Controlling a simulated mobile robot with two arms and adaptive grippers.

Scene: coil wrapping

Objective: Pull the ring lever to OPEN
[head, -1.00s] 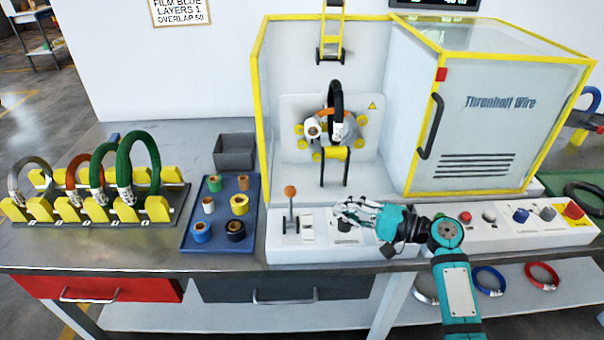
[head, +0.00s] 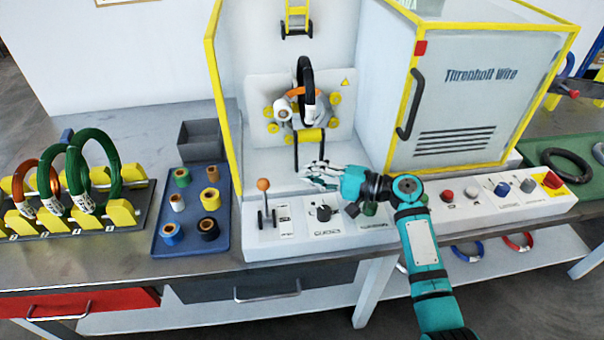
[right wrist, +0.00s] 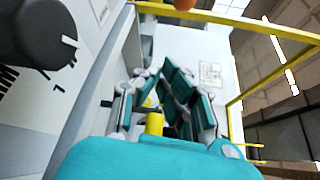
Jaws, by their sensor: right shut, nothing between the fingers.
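The ring lever, with an orange ball knob (head: 264,184) on a grey stem, stands upright at the left end of the white control panel (head: 262,238). Its open and shut markings are too small to read. My right gripper (head: 312,178) is shut and empty, to the right of the knob and apart from it, above the panel. In the right wrist view its fingers (right wrist: 160,75) are closed together, and an orange knob (right wrist: 184,4) is cut off at the top edge. The black ring coil (head: 306,88) sits in the wrapping ring inside the machine. My left gripper is out of view.
A dark knob (head: 324,213) is on the panel below my right gripper. A blue tray (head: 190,240) of film rolls and a grey bin (head: 200,140) stand left of the machine. The yellow-framed guard door (head: 470,110) is to the right.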

